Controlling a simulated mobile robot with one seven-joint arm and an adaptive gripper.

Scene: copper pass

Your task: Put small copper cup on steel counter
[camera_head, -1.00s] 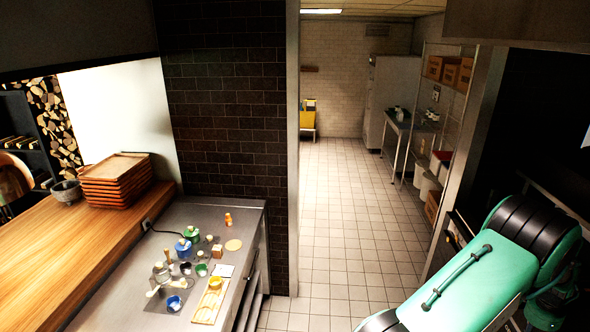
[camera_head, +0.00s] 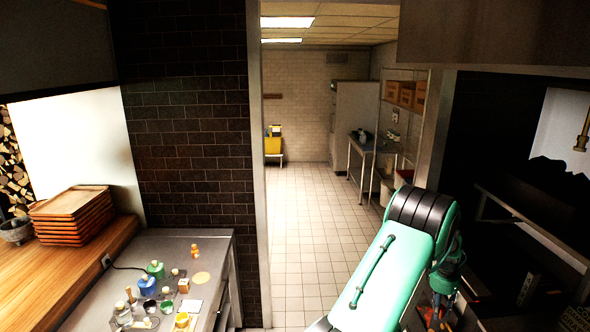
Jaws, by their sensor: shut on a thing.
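A grey steel counter (camera_head: 172,246) stands at the lower left, with small containers and tools on its front part. I cannot make out a small copper cup anywhere in the head view. My green arm with its black ribbed joint fills the lower right and bends down behind itself. My gripper cannot be made out; the far end of the arm is hidden or lost in the dark there.
A wooden counter (camera_head: 103,246) with stacked trays (camera_head: 70,222) and a grey bowl (camera_head: 15,230) adjoins the steel counter. A dark brick wall (camera_head: 190,150) stands behind it. Free tiled floor (camera_head: 312,225) runs back through the middle. Dark shelving (camera_head: 525,225) stands right of my arm.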

